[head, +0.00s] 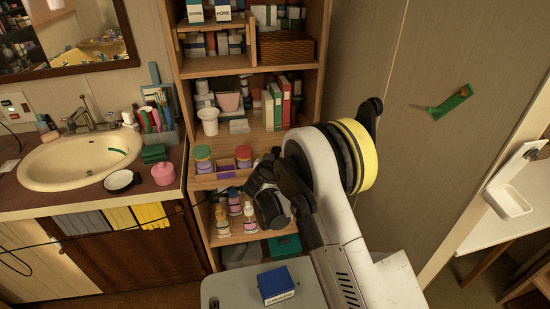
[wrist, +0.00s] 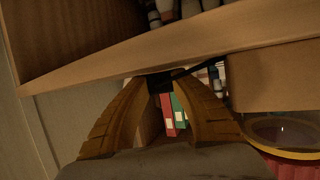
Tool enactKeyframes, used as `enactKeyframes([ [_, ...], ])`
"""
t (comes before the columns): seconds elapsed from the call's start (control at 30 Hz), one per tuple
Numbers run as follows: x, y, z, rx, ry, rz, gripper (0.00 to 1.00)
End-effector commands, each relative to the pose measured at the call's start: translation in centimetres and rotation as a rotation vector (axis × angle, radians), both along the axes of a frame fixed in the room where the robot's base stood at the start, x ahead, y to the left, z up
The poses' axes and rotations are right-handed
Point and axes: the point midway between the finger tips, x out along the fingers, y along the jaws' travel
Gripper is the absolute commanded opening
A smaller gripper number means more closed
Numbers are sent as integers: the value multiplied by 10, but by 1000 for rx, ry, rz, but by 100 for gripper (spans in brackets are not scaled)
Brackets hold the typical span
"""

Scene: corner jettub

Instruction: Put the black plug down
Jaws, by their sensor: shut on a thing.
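In the wrist view, my gripper (wrist: 160,90) has its two brown fingers closed at the tips on the small black plug (wrist: 160,81). A dark cord (wrist: 213,69) runs from the plug to the right. In the head view, my gripper (head: 250,185) is in front of the wooden shelf unit, at the height of the shelf with the small jars. The plug is hidden there by my wrist. A thin black cord (head: 105,229) runs from the left edge across the cabinet front towards my gripper.
The shelf unit (head: 324,70) holds books, cups, a wicker basket (head: 286,50) and several bottles. To its left is a counter with a sink (head: 75,160), a pink jar (head: 163,173) and a black-rimmed dish (head: 122,181). A blue box (head: 276,284) sits on a grey surface below.

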Motion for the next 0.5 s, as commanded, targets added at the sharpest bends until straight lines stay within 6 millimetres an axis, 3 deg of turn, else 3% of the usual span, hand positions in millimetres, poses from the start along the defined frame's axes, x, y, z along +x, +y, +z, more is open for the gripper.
enactKeyframes([
  [0.13,0,0,-3,0,0,0,0],
  [0.17,0,0,-3,0,0,0,34],
  [0.2,0,0,-3,0,0,0,46],
  [0.5,0,0,-2,0,0,0,47],
])
